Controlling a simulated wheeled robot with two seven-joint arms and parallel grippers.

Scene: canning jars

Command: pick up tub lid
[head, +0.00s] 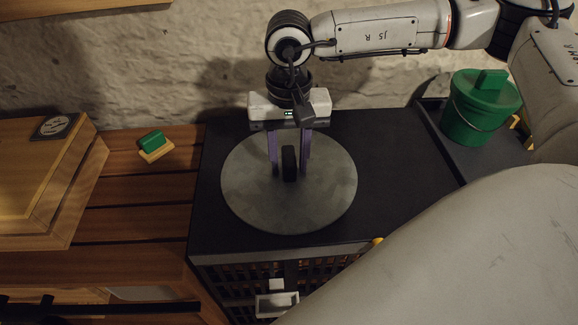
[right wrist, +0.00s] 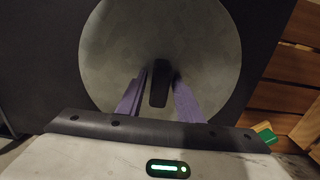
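The tub lid (head: 250,195), a large flat grey disc with an upright black handle (head: 289,165) in its middle, lies on a black-topped cabinet in the head view. The lid also fills the upper middle of the right wrist view (right wrist: 110,60). My right gripper (head: 289,172) points down over the lid, its two purple fingers on either side of the handle. Narrow gaps show between fingers and handle, so it looks open around it. The finger ends also show in the right wrist view (right wrist: 159,78). My left gripper is not in view.
A green lidded bucket (head: 470,125) stands on a dark tray at the right. A green-and-yellow block (head: 154,146) and a wooden box (head: 45,165) are on the slatted wooden bench at the left. A rough stone wall (head: 200,60) is behind. The black top (head: 395,150) right of the lid is clear.

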